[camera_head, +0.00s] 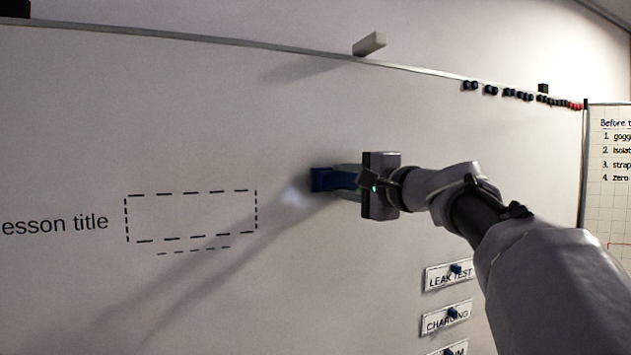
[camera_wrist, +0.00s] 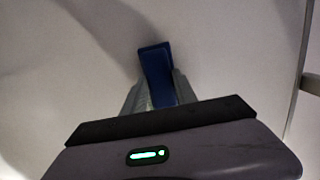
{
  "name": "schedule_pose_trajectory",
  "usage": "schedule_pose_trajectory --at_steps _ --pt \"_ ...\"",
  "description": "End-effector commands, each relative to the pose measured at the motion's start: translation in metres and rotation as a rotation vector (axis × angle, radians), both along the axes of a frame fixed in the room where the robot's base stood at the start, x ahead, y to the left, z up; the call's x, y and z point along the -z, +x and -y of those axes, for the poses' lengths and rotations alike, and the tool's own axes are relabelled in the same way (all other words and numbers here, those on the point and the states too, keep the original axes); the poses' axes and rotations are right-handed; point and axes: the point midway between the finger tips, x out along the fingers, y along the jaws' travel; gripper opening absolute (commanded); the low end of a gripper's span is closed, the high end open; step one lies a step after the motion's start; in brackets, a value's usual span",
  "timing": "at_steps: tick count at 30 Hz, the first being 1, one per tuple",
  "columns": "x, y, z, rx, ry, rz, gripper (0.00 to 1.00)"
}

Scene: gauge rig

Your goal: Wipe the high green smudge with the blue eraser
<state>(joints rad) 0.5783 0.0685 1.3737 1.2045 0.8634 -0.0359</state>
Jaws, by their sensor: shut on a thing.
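The blue eraser (camera_head: 330,179) is in my gripper (camera_head: 350,178), in front of the whiteboard (camera_head: 200,110). My gripper is shut on it. In the wrist view the eraser (camera_wrist: 156,70) stands out beyond the two grey fingers of my gripper (camera_wrist: 155,92). The eraser is close to the board; I cannot tell whether it touches. A faint pale patch shows on the board just left of the eraser. I see no green smudge in either view; the eraser, gripper and arm hide part of the board.
A grey block (camera_head: 370,44) sits on the board's top edge. Dark and red magnets (camera_head: 518,95) line the upper right. Labels (camera_head: 449,276) hang below my arm. A dashed box (camera_head: 190,216) is drawn at left. A paper chart (camera_head: 608,160) is at far right.

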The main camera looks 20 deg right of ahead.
Motion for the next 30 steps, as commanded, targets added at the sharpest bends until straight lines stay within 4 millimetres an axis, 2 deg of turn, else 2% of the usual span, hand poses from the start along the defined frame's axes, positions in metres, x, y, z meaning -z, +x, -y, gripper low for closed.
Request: schedule_pose_trajectory --at_steps 14,17,24,30 --pt "0.0 0.008 0.001 0.001 -0.001 0.001 0.02" --pt "0.0 0.008 0.006 0.001 0.0 0.0 0.02" --pt "0.0 0.007 0.033 0.002 -0.001 0.0 0.02" --pt "0.0 0.008 0.042 0.001 0.001 0.0 0.02"
